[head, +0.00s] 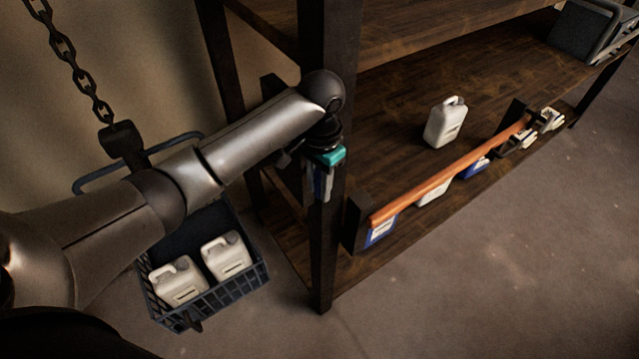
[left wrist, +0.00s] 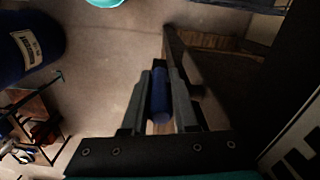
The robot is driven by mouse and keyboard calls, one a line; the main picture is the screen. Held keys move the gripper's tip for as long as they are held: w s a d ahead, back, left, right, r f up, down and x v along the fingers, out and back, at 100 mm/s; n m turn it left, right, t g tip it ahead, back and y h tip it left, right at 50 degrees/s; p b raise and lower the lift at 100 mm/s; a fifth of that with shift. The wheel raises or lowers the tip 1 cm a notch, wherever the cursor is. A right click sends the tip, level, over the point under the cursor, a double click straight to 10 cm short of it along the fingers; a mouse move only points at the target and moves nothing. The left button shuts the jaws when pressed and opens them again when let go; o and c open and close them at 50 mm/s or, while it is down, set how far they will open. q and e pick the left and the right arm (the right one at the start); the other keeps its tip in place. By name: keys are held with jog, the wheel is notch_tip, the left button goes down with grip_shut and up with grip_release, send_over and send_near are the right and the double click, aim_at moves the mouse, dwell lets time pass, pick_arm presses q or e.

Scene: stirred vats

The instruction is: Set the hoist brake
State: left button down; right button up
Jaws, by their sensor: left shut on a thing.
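My left gripper (head: 319,187) is beside the dark upright post at the near corner of the wooden rack. In the left wrist view its two fingers are shut on a blue cylindrical grip (left wrist: 160,97), which looks like the hoist brake's handle. The fingers and wrist hide most of it in the head view, so I cannot tell its lever's angle. A dark crate (head: 258,270) with two white jugs (head: 226,256) is at the lower left, below the chain (head: 68,47) and its dark block (head: 121,140). My right gripper is not in view.
The floor (head: 500,270) at the lower right is clear. A blue drum (left wrist: 28,45) shows in the left wrist view.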

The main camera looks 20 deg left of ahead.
pick_arm(q)
jog(key=shift+f, duration=0.1)
jog(key=c, duration=0.7)
grip_release()
notch_tip(320, 180, up, 15)
jog(key=shift+w+r, duration=0.1)
jog(key=shift+r, duration=0.05)
jog(key=shift+d, duration=0.1)
dwell(0.4)
